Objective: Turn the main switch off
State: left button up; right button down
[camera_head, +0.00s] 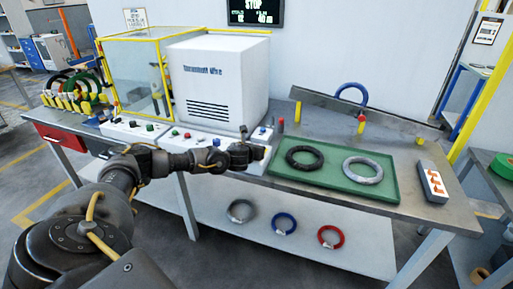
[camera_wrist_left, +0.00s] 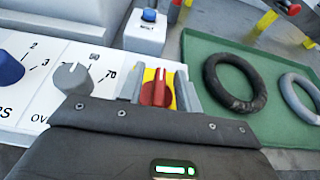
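The main switch, a red rotary knob (camera_wrist_left: 157,90) on a yellow plate (camera_wrist_left: 169,78), shows in the left wrist view with its handle pointing roughly away from me. My left gripper (camera_wrist_left: 160,92) has one finger on each side of it, with yellow showing beside the knob. The fingers look apart, and I see no clear grip. In the head view my left gripper (camera_head: 258,153) is at the right end of the white control panel (camera_head: 165,137) and hides the switch. My right gripper is not in view.
A grey knob (camera_wrist_left: 72,77) and a blue knob (camera_wrist_left: 9,68) sit left of the switch. A box with a blue button (camera_wrist_left: 149,15) is behind. The green tray (camera_head: 334,187) with black (camera_head: 305,157) and grey (camera_head: 362,170) coils lies to the right.

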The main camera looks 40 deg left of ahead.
pick_arm(q)
grip_shut()
jog(key=shift+d, duration=0.15)
